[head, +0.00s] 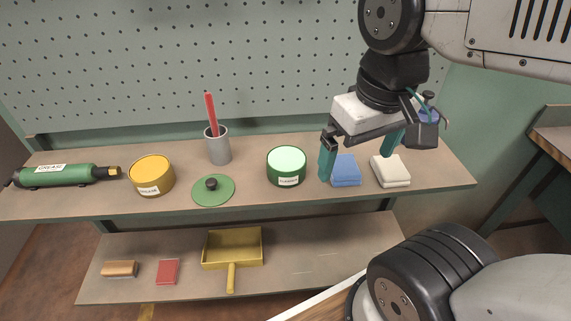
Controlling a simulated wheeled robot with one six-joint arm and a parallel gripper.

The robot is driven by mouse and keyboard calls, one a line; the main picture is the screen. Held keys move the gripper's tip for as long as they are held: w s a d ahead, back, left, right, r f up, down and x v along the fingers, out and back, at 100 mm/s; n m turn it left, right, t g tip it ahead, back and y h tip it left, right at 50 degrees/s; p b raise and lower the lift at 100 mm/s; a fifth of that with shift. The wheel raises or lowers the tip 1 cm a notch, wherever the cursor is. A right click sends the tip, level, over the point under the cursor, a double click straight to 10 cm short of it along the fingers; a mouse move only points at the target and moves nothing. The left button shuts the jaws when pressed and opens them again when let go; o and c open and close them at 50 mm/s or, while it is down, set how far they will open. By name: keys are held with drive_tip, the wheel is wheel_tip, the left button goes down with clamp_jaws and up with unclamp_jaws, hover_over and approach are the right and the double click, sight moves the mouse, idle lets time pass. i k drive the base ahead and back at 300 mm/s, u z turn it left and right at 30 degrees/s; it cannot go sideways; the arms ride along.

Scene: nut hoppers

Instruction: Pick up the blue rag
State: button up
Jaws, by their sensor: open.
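The blue rag (346,171) lies folded on the upper shelf, between the green tin and a white folded rag. My gripper (358,162) is open, with its two teal fingers pointing down. The left finger overlaps the rag's left edge in the picture, and the right finger shows above and to the right of the rag. The gripper body is above the rag. I cannot tell how far the fingertips are from the cloth. No cloth is seen held between the fingers.
The white rag (390,171) lies close on the right. A green tin (286,168) stands on the left, beside a green lid (213,190), grey cup (218,148) and yellow tin (151,176). A pegboard (200,70) rises behind. A yellow dustpan (232,246) lies on the lower shelf.

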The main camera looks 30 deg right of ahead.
sight(345, 172)
drive_tip(key=k, duration=1.15)
drive_tip(key=u, duration=0.75)
drive_tip(key=i, duration=1)
drive_tip(key=z, duration=0.35)
